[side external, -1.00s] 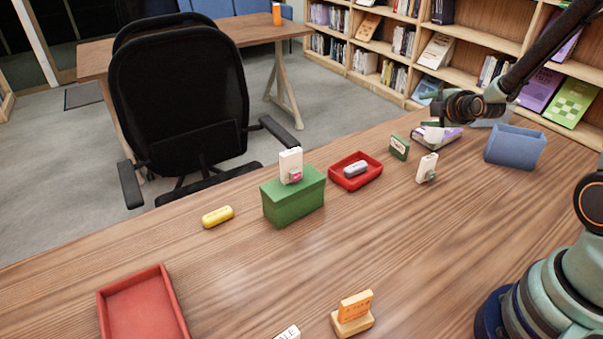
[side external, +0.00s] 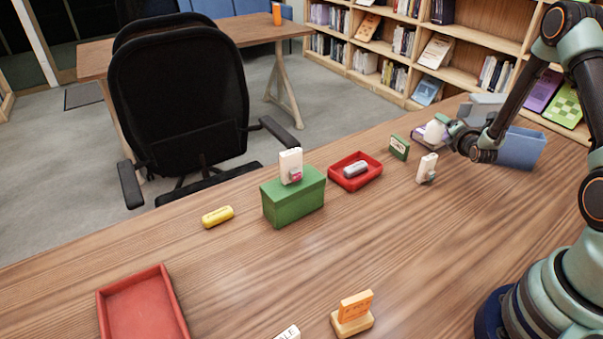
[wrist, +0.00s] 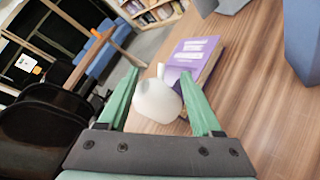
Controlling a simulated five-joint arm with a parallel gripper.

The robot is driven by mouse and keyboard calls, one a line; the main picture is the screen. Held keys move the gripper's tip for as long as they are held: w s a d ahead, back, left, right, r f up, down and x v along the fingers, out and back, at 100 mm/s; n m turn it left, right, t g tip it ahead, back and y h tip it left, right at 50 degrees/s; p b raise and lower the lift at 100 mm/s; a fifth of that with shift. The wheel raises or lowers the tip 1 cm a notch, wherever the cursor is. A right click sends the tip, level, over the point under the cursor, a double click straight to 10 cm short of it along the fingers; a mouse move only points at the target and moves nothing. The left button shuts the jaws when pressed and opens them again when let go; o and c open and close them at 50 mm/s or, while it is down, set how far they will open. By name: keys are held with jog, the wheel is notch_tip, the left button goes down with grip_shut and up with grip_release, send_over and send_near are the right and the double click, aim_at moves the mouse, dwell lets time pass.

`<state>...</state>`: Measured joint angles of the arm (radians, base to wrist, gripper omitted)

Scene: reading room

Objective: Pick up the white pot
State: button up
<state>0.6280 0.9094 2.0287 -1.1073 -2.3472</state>
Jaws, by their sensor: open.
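The white pot (wrist: 158,102) is a rounded white vessel with a narrow top. In the side view the pot (side external: 434,132) shows at the far end of the table, partly hidden by my gripper (side external: 443,124). I cannot tell whether either finger touches it.
A purple book (wrist: 195,58) lies close beside the pot. A blue bin (side external: 522,148) stands to the right. A white card stand (side external: 427,168) and a green card block (side external: 399,147) are nearby. A red tray (side external: 372,181) and green box (side external: 295,203) stand further left.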

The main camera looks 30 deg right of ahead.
jog(key=shift+a+x, duration=0.2)
jog(key=shift+x, duration=2.95)
jog(key=shift+w+a, duration=0.1)
jog(key=shift+w, duration=0.05)
grip_shut()
jog(key=shift+r, duration=0.1)
